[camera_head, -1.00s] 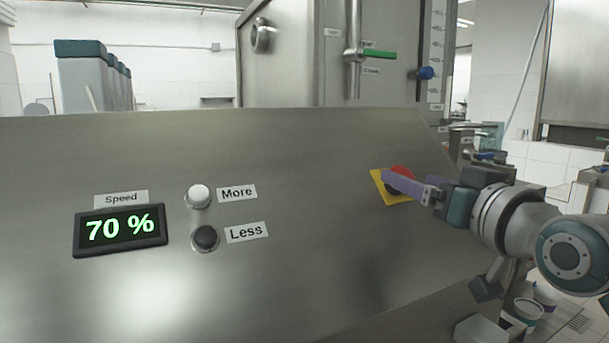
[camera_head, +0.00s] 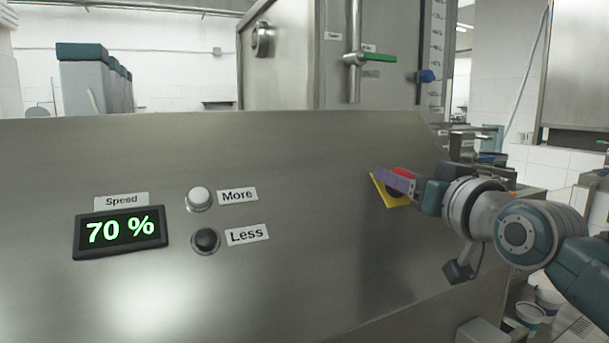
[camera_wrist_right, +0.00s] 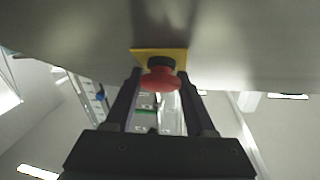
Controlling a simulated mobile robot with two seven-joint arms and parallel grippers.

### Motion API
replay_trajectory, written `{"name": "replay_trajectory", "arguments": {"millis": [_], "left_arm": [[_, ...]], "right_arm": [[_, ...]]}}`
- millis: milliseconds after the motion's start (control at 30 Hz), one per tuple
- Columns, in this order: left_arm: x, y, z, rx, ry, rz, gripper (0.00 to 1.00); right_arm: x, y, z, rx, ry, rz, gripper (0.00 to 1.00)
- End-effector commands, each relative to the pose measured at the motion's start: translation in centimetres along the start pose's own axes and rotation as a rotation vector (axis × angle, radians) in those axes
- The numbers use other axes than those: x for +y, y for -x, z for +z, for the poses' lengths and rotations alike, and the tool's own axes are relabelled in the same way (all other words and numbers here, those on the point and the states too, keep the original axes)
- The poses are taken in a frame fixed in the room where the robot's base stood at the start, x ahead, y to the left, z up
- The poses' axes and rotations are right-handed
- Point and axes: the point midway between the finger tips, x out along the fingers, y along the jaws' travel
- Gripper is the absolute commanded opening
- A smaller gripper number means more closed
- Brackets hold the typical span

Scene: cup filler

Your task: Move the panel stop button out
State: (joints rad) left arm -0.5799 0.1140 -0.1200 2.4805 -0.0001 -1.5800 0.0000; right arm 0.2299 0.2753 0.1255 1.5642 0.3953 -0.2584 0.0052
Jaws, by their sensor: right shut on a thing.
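The red panel stop button (camera_head: 403,173) sits on a yellow square plate (camera_head: 390,197) at the right of the steel panel. My right gripper (camera_head: 392,180) is at the button, its purple fingers partly hiding it. In the right wrist view, the red button (camera_wrist_right: 158,79) on its dark stem stands between the two fingers of my right gripper (camera_wrist_right: 158,84), which is shut on it. The yellow plate (camera_wrist_right: 143,55) lies just beyond, against the panel. My left gripper is out of view.
The sloping panel (camera_head: 300,260) also carries a speed display (camera_head: 120,231) reading 70 %, a white More button (camera_head: 199,197) and a black Less button (camera_head: 206,240), well left of my gripper. A green-handled valve (camera_head: 378,57) is behind the panel. White buckets (camera_head: 529,314) stand at lower right.

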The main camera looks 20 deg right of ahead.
Motion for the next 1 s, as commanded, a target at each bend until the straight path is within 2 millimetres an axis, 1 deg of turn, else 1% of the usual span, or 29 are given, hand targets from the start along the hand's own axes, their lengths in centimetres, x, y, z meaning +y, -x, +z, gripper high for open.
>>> {"name": "replay_trajectory", "arguments": {"millis": [33,67,400,833,900,1000], "left_arm": [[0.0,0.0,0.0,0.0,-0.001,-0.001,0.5],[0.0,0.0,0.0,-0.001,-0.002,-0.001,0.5],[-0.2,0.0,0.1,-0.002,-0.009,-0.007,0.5],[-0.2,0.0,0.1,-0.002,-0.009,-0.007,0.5],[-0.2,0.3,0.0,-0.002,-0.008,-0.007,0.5],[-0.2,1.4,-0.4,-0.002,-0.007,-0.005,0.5]], "right_arm": [[0.0,0.0,0.0,0.0,0.0,0.0,0.41],[0.0,0.0,0.0,0.0,0.0,0.0,0.38],[0.0,0.0,0.0,0.0,0.0,0.0,0.0],[0.0,0.0,0.0,-0.001,0.0,0.0,0.0],[0.0,0.1,-0.2,-0.001,0.0,0.001,0.0],[0.0,0.5,-0.9,-0.002,0.002,0.001,0.0]]}}
